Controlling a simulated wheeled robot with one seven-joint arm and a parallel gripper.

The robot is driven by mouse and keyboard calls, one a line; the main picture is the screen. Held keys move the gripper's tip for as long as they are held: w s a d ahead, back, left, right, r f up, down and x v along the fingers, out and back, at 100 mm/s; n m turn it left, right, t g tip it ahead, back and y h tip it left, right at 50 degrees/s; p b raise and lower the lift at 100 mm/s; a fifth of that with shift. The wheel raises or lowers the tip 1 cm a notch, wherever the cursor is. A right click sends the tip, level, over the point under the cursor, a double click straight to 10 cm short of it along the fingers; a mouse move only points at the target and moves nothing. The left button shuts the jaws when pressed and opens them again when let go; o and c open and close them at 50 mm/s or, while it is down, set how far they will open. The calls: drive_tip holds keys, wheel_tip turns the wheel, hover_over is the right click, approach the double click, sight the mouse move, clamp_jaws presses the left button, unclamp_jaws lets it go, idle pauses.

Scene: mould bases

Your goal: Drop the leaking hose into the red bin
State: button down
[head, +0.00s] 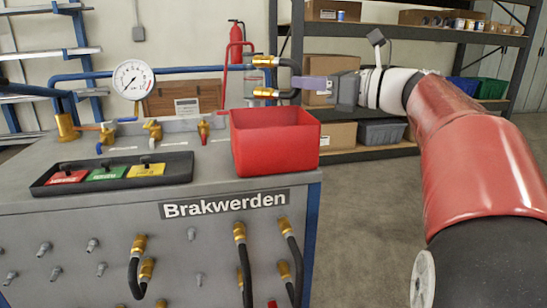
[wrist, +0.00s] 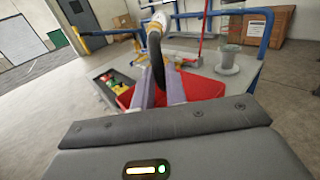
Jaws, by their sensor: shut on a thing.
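My gripper (head: 307,83) is shut on a short black hose (head: 289,64) with two brass end fittings. The hose is bent into a U, its ends pointing left in the head view. It is held in the air above the rim of the red bin (head: 275,142); the fittings are clear of the bin. In the wrist view the hose (wrist: 157,52) sits between the fingertips of my gripper (wrist: 160,90), with the red bin (wrist: 203,87) behind and below. The bin stands on the right end of the grey bench top (head: 212,180). I see no drip on the hose.
Several similar hoses (head: 290,245) hang on the bench front, beside bare pegs. A black tray (head: 112,182) with red, green and yellow tags lies left of the bin. A pressure gauge (head: 133,79), blue pipe and valves stand behind. Shelving (head: 420,38) is at the back right.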

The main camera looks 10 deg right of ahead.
drive_tip(key=shift+f+b, duration=0.45)
drive_tip(key=shift+f, duration=0.35)
drive_tip(key=c, duration=1.3)
unclamp_jaws()
drive_tip(key=shift+c, duration=0.2)
drive_tip(key=v, duration=0.7)
drive_tip(key=shift+s+d, duration=0.25)
drive_tip(key=shift+s, duration=0.05)
